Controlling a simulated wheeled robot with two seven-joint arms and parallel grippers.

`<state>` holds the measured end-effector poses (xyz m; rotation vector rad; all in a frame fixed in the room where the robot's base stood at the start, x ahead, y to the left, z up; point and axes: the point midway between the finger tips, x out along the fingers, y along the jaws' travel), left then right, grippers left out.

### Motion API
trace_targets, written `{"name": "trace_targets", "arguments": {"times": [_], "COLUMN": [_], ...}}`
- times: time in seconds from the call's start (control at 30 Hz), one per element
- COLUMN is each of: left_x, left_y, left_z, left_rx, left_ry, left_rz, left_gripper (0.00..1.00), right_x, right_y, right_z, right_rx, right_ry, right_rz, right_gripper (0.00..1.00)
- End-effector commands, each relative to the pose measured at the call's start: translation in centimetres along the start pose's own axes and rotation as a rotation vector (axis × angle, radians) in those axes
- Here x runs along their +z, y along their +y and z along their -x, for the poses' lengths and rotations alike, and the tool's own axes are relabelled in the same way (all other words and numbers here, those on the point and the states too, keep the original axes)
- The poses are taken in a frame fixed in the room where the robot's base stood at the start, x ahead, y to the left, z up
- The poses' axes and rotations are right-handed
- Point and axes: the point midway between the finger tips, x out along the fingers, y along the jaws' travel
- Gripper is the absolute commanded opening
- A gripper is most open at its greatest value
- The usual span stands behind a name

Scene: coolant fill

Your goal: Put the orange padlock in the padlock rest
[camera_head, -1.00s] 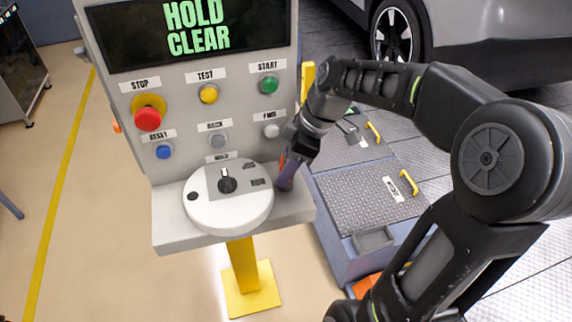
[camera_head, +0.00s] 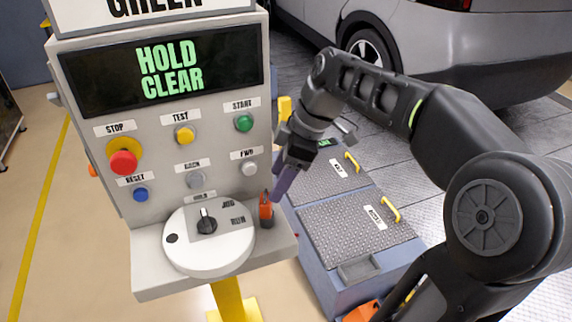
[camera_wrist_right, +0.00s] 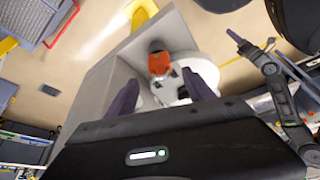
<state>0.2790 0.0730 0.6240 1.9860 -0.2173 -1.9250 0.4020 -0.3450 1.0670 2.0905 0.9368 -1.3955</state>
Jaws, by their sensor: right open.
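The orange padlock (camera_head: 265,207) stands upright at the right end of the console ledge, beside the white dial. Its lower end sits at a small dark piece (camera_head: 267,222), which looks like the padlock rest; how deep it sits I cannot tell. In the right wrist view the padlock (camera_wrist_right: 159,64) shows ahead of and between my fingers, apart from them. My right gripper (camera_head: 281,185) is open and empty, just above and right of the padlock. In the right wrist view, a thin arm with a purplish tip (camera_wrist_right: 240,42) at upper right looks like my left one; its jaws are unclear.
The console (camera_head: 160,140) carries several buttons and a screen reading HOLD CLEAR. The white dial (camera_head: 208,250) is close left of the padlock. Grey-blue boxes with yellow handles (camera_head: 350,215) stand right of the console, and a car (camera_head: 440,40) is behind.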

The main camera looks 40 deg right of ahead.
Motion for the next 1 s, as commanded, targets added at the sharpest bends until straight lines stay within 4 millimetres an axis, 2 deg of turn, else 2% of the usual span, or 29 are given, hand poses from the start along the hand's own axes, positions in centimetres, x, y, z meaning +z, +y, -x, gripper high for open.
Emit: {"name": "trace_targets", "arguments": {"times": [0.1, 0.3, 1.0], "left_x": [0.0, 0.0, 0.0], "left_y": [0.0, 0.0, 0.0], "left_z": [-0.1, -0.1, -0.1], "left_rx": [0.0, 0.0, 0.0], "left_ry": [0.0, 0.0, 0.0], "left_rz": [0.0, 0.0, 0.0], "left_gripper": [0.36, 0.36, 0.36], "right_x": [0.0, 0.0, 0.0], "right_y": [0.1, 0.0, 0.0], "right_z": [2.1, 3.7, 3.7], "right_rx": [0.003, 0.0, 0.0], "right_ry": [0.001, -0.001, -0.001], "right_rz": [0.0, 0.0, -0.001], "right_gripper": [0.62, 0.62, 0.62]}}
